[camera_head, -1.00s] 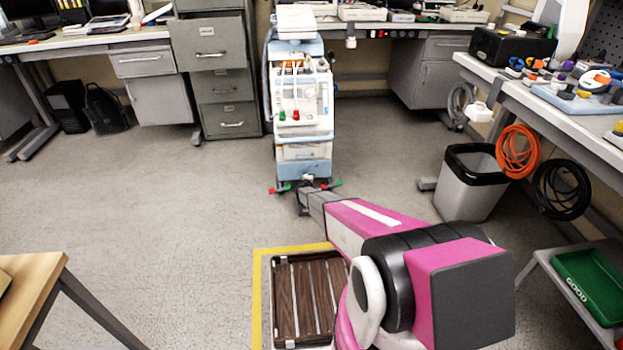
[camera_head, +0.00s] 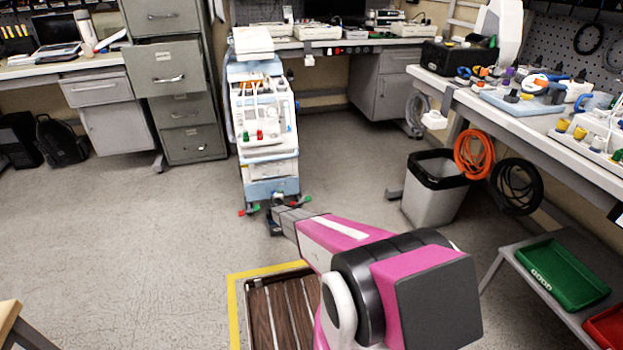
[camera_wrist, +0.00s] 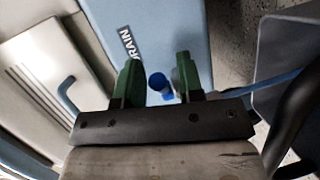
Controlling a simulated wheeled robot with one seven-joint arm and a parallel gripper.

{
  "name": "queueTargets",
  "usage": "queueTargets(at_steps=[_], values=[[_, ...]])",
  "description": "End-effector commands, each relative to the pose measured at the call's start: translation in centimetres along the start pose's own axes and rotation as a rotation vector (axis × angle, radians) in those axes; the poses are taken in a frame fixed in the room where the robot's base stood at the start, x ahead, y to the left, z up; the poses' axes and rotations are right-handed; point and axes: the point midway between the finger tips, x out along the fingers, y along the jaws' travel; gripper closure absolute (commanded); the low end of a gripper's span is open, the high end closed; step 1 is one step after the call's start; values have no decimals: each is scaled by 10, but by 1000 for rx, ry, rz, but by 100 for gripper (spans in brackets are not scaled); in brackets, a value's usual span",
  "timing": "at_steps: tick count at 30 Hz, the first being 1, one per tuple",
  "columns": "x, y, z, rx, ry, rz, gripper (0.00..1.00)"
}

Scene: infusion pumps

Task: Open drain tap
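A blue-and-white wheeled machine (camera_head: 268,125) stands on the floor before the back bench. In the wrist view, its light blue panel (camera_wrist: 165,35) carries a label of which "RAIN" is readable (camera_wrist: 127,42). A small blue tap (camera_wrist: 158,84) sits just below the label. My gripper (camera_wrist: 159,72) is open, with one green finger on each side of the blue tap. A gap shows beside each finger, and I cannot tell the depth. In the head view my arm reaches to the machine's base, where the gripper is small and partly hidden.
A grey waste bin (camera_head: 432,195) stands right of the machine, under the right bench. A grey filing cabinet (camera_head: 178,90) is at its left. A wooden-slatted pallet (camera_head: 280,308) lies below my arm.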

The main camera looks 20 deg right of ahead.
Motion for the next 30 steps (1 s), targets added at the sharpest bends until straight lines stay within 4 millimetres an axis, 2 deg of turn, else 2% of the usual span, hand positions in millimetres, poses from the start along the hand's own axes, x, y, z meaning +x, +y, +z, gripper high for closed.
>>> queueTargets(at_steps=[30], values=[[17,4,5,-67,352,-26,62]])
